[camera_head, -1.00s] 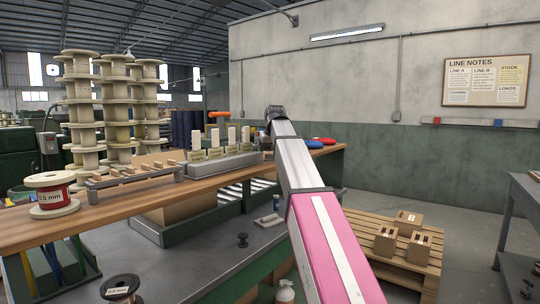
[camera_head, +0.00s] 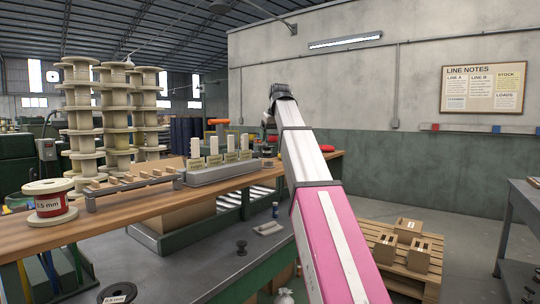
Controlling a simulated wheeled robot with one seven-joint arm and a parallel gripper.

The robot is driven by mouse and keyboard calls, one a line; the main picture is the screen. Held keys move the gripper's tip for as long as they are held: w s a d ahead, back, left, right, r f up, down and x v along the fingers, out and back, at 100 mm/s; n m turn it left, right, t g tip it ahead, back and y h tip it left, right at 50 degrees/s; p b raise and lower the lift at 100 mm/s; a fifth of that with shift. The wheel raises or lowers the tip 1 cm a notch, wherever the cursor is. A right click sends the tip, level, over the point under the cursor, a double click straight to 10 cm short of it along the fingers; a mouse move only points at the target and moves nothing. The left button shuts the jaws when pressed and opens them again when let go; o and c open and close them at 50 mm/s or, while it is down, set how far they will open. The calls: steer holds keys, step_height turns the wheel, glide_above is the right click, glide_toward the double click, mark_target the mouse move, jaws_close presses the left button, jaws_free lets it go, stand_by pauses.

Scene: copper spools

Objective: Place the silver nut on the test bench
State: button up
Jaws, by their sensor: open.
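I cannot make out a silver nut in this view. A long wood-topped bench (camera_head: 130,207) runs from the left toward the back wall. A grey bench (camera_head: 515,215) stands at the right edge. No label shows which one is the test bench. My pink and silver arm reaches forward over the middle of the view. My gripper (camera_head: 268,130) is at its far end, small and partly hidden, near the far part of the wooden bench. Its fingers are too small to see clearly, and I see nothing held in it.
A grey fixture with upright pale blocks (camera_head: 220,172) and a rack (camera_head: 130,186) stand on the wooden bench. A red-labelled spool (camera_head: 49,204) is at left, with tall spool stacks (camera_head: 115,110) behind. A pallet with boxes (camera_head: 407,230) stands right of my arm.

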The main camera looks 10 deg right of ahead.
mark_target(269, 164)
steer(key=w+f+n, duration=0.1)
steer(key=f, duration=0.2)
steer(key=w+f, duration=0.2)
steer(key=f, duration=0.2)
steer(key=w+a+f+n+y, duration=0.1)
steer(key=f, duration=0.3)
steer(key=shift+w+n, duration=0.25)
steer(key=shift+n, duration=0.05)
steer(key=c, duration=1.1)
steer(key=shift+c, duration=0.3)
steer(key=shift+r, duration=0.15)
